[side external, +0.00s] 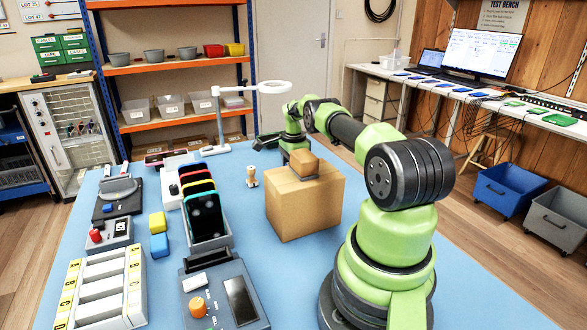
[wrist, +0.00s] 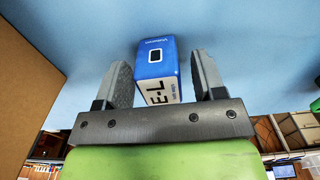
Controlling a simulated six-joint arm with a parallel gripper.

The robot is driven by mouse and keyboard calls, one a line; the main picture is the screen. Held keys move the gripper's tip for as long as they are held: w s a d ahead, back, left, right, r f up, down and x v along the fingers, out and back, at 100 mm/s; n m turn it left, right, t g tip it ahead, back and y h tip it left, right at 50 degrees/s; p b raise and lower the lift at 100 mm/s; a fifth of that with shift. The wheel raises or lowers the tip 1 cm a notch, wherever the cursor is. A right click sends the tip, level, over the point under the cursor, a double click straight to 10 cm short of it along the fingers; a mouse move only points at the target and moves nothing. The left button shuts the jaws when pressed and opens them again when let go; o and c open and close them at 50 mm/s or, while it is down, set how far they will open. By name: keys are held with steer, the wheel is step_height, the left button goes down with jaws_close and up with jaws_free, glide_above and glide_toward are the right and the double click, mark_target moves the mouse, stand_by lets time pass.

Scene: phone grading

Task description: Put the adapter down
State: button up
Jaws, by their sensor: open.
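A blue block with a white label reading "E-L" and a small dark square on its face, apparently the adapter (wrist: 156,62), is between my gripper's fingers in the wrist view. My gripper (wrist: 166,75) is open, one grey finger on each side of the block. A gap shows on the right; the left finger is close to the block. The blue table surface (wrist: 240,30) is behind the block; I cannot tell whether the block rests on it. In the side view, my gripper's fingers and this block are hidden behind the large cardboard box (side external: 305,208).
A small brown box (side external: 304,163) sits on the cardboard box, whose side fills the wrist view's left edge (wrist: 25,80). A yellow block (side external: 157,222) and another blue block (side external: 159,246) stand left of the phone rack (side external: 208,243). A magnifier lamp (side external: 273,87) stands behind.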

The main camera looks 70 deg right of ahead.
step_height(320, 180, up, 13)
steer(key=w+a+r+n+t, duration=0.1)
steer(key=w+a+r+n, duration=0.25)
steer(key=a+r, duration=0.4)
steer(key=w+a+r+n+t, duration=0.1)
steer(key=w+a+r+n, duration=0.2)
steer(key=a+r+n, duration=0.35)
steer(key=s+a+r+n+t, duration=0.2)
steer(key=s+a+r+n, duration=0.15)
steer(key=a, duration=0.55)
steer(key=s+a+r+n+t, duration=0.1)
steer(key=s+a+r+n, duration=0.25)
steer(key=a, duration=0.45)
steer(key=s+a+f+n+t+y, duration=0.1)
steer(key=s+a+f+n, duration=0.1)
steer(key=s, duration=0.4)
steer(key=s+a+f+n+t+y, duration=0.1)
steer(key=s+a+f+n, duration=0.1)
steer(key=s+a+n, duration=0.2)
steer(key=shift+s+a, duration=1)
steer(key=shift+a, duration=0.25)
